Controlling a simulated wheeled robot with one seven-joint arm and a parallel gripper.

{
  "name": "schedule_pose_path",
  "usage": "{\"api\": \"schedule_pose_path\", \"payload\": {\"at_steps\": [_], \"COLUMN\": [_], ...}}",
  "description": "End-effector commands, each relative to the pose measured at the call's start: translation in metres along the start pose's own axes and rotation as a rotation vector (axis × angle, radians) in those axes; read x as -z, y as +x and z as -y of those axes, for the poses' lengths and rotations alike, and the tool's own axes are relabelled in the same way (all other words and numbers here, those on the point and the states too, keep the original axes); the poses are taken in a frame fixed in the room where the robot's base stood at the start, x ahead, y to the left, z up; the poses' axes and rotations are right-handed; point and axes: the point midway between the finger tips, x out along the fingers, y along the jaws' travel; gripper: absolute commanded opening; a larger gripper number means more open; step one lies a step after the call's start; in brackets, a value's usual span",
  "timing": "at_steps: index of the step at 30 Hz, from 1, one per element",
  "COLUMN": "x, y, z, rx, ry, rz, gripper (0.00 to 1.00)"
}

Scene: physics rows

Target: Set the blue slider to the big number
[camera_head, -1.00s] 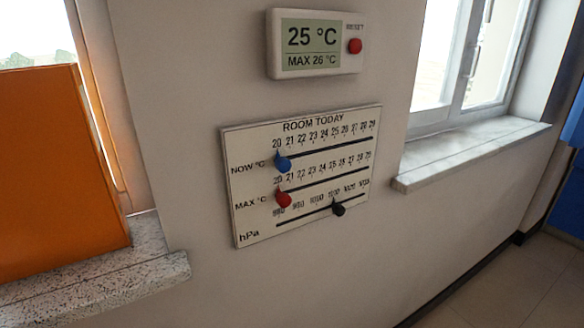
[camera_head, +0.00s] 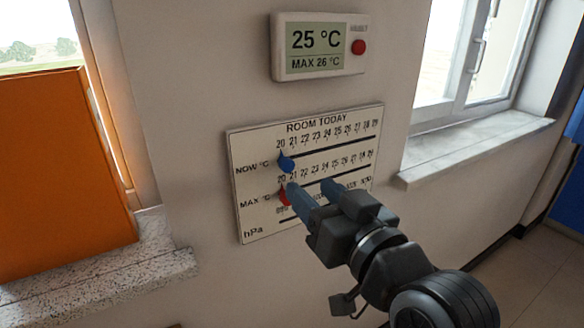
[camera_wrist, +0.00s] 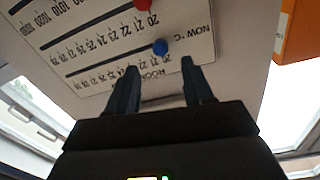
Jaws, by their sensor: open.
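The blue slider (camera_head: 286,164) sits at the left end of the top "NOW °C" row, by the 20, on the white "ROOM TODAY" board (camera_head: 250,140). The display (camera_head: 318,47) above reads a big 25 °C, with MAX 26 °C below. My gripper (camera_head: 310,185) is open and empty in front of the board, its fingertips right of and below the blue slider. In the upside-down wrist view the blue slider (camera_wrist: 160,47) shows between and just beyond the fingertips (camera_wrist: 159,66), apparently not touched.
The red slider (camera_head: 284,197) is at the left of the "MAX °C" row, close to my left finger. The black hPa slider is hidden behind my gripper. Window sills (camera_head: 470,148) stick out at the right and left.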

Motion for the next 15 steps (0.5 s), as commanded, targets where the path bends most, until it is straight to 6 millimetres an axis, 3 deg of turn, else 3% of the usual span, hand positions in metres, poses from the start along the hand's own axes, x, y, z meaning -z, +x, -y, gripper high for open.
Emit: {"api": "schedule_pose_path", "payload": {"at_steps": [15], "x": [0.003], "y": [0.065], "z": [0.001], "rx": [0.002], "ry": [-0.003], "rz": [0.000], "gripper": [0.51]}}
